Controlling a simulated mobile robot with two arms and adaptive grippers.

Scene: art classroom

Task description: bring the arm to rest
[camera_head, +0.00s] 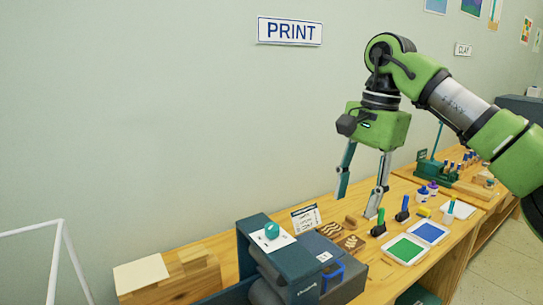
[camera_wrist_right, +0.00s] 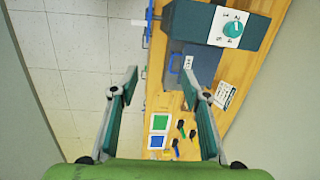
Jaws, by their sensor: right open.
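My right gripper (camera_head: 358,202) is on the green arm that comes in from the right in the head view. Its two fingers are spread apart and nothing is between them. It hangs pointing down above the wooden bench (camera_head: 383,281), near the wall. In the right wrist view the open fingers (camera_wrist_right: 168,85) frame the bench edge and floor below, with clear air between them. My left gripper is in neither view.
A dark press (camera_head: 258,250) with a teal knob stands below left of the gripper. Green (camera_head: 405,249) and blue (camera_head: 430,231) ink trays and several rollers lie on the bench. A white frame (camera_head: 62,250) stands at lower left. The wall bears a PRINT sign (camera_head: 290,31).

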